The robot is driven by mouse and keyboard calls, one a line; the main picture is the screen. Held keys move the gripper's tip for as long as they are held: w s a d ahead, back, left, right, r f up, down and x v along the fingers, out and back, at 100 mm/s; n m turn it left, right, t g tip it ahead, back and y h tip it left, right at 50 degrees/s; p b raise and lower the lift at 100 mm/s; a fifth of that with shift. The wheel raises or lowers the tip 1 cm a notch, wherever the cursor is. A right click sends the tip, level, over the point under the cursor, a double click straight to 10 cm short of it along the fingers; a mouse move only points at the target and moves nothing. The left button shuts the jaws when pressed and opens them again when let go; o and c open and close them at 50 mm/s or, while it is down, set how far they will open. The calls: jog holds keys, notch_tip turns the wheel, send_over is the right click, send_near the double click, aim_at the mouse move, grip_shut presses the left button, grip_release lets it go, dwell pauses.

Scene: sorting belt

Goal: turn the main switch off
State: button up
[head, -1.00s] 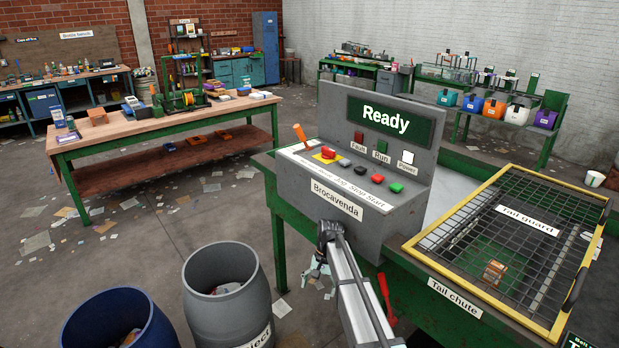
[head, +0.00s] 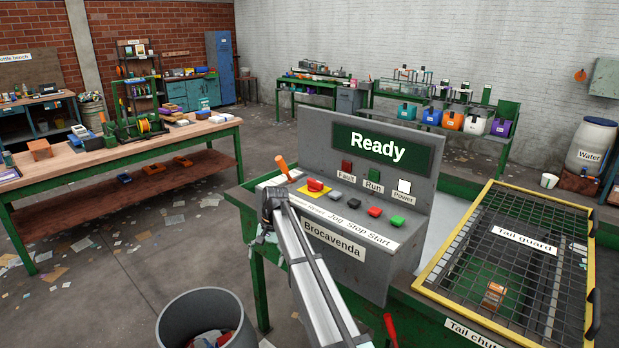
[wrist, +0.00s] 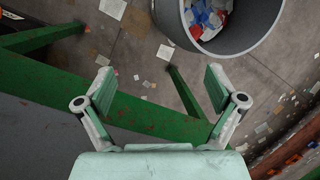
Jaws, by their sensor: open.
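The grey control console (head: 335,259) labelled Brocavenda stands on the green belt frame, its screen reading "Ready". On its sloped top are a red knob on a yellow plate (head: 315,185) and, at the left end, an upright orange-handled lever (head: 281,164). No label that I can read says which is the main switch. The white power lamp (head: 404,186) looks lit. My gripper (head: 262,236) is by the console's front left corner, below the lever and partly hidden by my arm. In the wrist view my gripper (wrist: 160,88) is open and empty above a green beam.
Grey, red and green buttons (head: 374,211) sit right of the knob. A grey bin (head: 208,310) with scraps stands on the floor in front. The mesh tail guard (head: 520,262) is at right. A wooden-topped workbench (head: 110,162) is at left, with open floor between.

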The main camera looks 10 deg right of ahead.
jog(key=w+r, duration=0.5)
jog(key=r, duration=0.7)
notch_tip(320, 180, up, 28)
jog(key=f+m+t+h+p, duration=0.1)
jog(key=m+t+h+p, duration=0.1)
jog(key=m+p, duration=0.3)
send_over(315, 181)
jog(key=b, duration=0.1)
jog(key=m, duration=0.1)
notch_tip(315, 181, down, 16)
jog(key=p, duration=0.4)
jog(key=shift+w+f, duration=0.15)
jog(key=shift+f, duration=0.1)
jog(key=c, duration=1.1)
